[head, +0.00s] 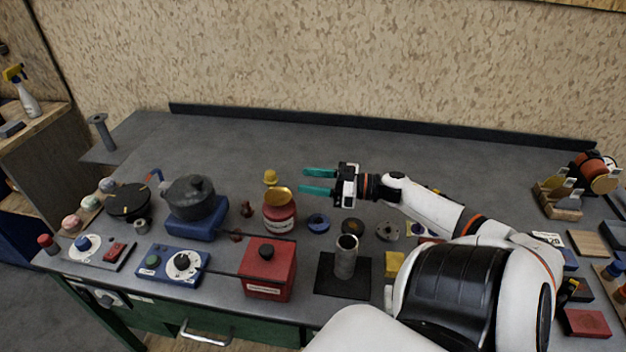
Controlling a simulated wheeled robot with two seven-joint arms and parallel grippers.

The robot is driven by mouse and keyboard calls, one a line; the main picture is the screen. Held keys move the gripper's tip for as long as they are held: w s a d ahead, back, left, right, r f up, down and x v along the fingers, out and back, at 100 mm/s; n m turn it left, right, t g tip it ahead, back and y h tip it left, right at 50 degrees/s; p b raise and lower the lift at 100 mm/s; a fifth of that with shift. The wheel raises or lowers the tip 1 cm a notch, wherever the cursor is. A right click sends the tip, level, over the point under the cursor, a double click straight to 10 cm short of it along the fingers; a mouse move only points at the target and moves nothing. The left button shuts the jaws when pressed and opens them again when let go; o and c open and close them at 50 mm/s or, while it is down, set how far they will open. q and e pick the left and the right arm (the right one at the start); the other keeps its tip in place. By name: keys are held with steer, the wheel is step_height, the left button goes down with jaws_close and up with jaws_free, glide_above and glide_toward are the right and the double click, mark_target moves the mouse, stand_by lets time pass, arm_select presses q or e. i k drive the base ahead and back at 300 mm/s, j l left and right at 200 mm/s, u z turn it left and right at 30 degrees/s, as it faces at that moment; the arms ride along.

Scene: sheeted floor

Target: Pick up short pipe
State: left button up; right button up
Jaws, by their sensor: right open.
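A short grey metal pipe (346,257) stands upright on a black square mat (328,280) near the front of the workbench. Its open top end faces up. My right gripper (304,180) has teal fingers spread apart and points left. It is empty and sits above the bench, behind the pipe and a little to its left in the picture. My right arm comes in from the right. My left gripper does not show.
A red box (267,270) with a thin rod stands left of the mat. A yellow block (394,263) is right of it. The rear bench (300,140) is clear.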

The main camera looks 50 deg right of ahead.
mark_target(347, 244)
steer(key=k+j, duration=0.25)
steer(key=j, duration=0.15)
steer(key=k+j, duration=0.2)
steer(key=j, duration=0.2)
steer(key=k+j, duration=0.25)
steer(key=j, duration=0.15)
